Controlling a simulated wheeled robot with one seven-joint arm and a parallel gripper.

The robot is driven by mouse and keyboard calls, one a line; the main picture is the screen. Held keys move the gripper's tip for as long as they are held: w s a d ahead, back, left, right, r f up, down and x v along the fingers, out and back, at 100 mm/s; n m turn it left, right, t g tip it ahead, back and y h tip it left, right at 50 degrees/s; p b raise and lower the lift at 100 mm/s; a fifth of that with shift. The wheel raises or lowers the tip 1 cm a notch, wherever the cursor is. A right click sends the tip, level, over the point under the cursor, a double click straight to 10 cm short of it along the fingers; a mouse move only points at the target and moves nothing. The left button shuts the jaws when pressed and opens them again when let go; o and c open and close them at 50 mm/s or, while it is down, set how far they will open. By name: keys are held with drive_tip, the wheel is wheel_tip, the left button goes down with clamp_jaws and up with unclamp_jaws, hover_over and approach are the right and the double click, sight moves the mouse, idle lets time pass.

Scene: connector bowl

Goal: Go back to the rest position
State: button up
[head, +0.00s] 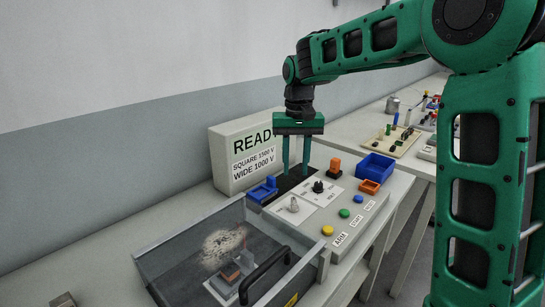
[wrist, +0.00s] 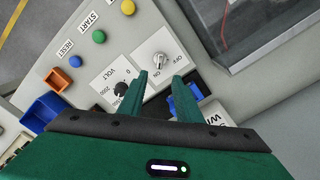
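My gripper (head: 294,172) is green, points straight down and hangs over the back part of the control panel (head: 372,217). Its two fingers stand apart, with nothing seen between them. In the wrist view the fingertips (wrist: 160,76) frame a strip of the panel between the black volt knob (wrist: 121,89) and the on/off switch (wrist: 160,60). A blue connector (head: 263,190) lies left of the fingers in the head view. Whether the fingertips touch the panel I cannot tell.
A white sign box (head: 226,166) reading "READ" stands behind the panel. A clear-lidded test box (head: 170,252) with a black handle is at the front left. A blue bin (head: 376,167) and orange bin (head: 369,186) sit right. A second table (head: 408,157) holds several parts.

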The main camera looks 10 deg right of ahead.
drive_tip(key=s+d+f+m, duration=0.1)
drive_tip(key=s+d+m, duration=0.1)
drive_tip(key=s+d, duration=1.45)
drive_tip(key=s+f+m, duration=0.1)
drive_tip(key=s+f, duration=0.2)
drive_tip(key=s, duration=0.6)
drive_tip(key=s+d+f+m, duration=0.1)
drive_tip(key=s+f, duration=0.2)
drive_tip(key=s, duration=0.7)
drive_tip(key=shift+w+f, duration=0.3)
drive_tip(key=shift+w, duration=0.25)
